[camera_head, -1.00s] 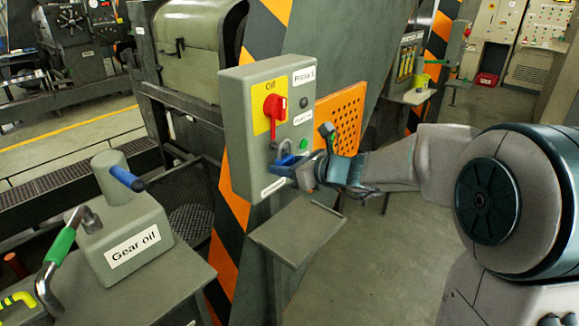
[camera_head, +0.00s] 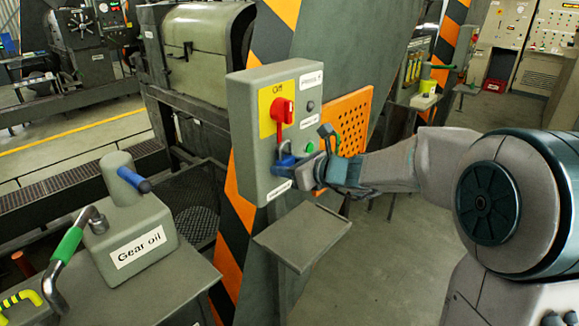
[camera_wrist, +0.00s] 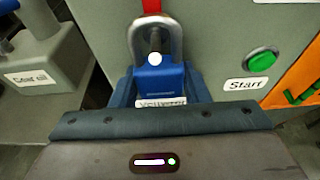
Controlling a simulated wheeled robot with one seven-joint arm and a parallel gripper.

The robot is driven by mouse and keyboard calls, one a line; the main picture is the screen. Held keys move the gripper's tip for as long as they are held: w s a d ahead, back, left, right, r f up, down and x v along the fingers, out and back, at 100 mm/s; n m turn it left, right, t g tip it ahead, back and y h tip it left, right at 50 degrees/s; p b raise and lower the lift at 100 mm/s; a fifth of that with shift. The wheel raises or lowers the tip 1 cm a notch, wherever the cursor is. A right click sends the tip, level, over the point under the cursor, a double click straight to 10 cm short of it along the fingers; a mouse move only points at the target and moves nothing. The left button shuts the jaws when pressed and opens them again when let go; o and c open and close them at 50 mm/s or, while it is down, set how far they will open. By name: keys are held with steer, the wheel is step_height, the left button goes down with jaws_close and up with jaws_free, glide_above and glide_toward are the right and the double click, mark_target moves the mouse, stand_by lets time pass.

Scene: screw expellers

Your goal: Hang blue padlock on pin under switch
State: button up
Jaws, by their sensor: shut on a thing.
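The blue padlock (camera_wrist: 160,84) is upright between the fingers of my gripper (camera_wrist: 158,92), which is shut on it. Its silver shackle (camera_wrist: 133,38) points up. In the wrist view a pin (camera_wrist: 155,45) shows inside the shackle's loop, below the red switch handle; I cannot tell whether the shackle rests on it. In the head view the padlock (camera_head: 285,164) and my gripper (camera_head: 308,168) are in front of the grey control box (camera_head: 250,150). The red switch (camera_head: 283,112) on its yellow plate is just above, its handle pointing down.
A green start button (camera_wrist: 260,62) is right of the padlock. An orange perforated panel (camera_head: 352,115) is right of the box. A small grey shelf (camera_head: 302,237) is below it. A Gear oil can (camera_head: 130,225) stands on a table at left.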

steer(key=shift+a+f+b, duration=0.15)
steer(key=shift+f+b, duration=0.15)
steer(key=shift+b, duration=0.25)
steer(key=shift+f, duration=0.3)
steer(key=shift+s+a, duration=0.1)
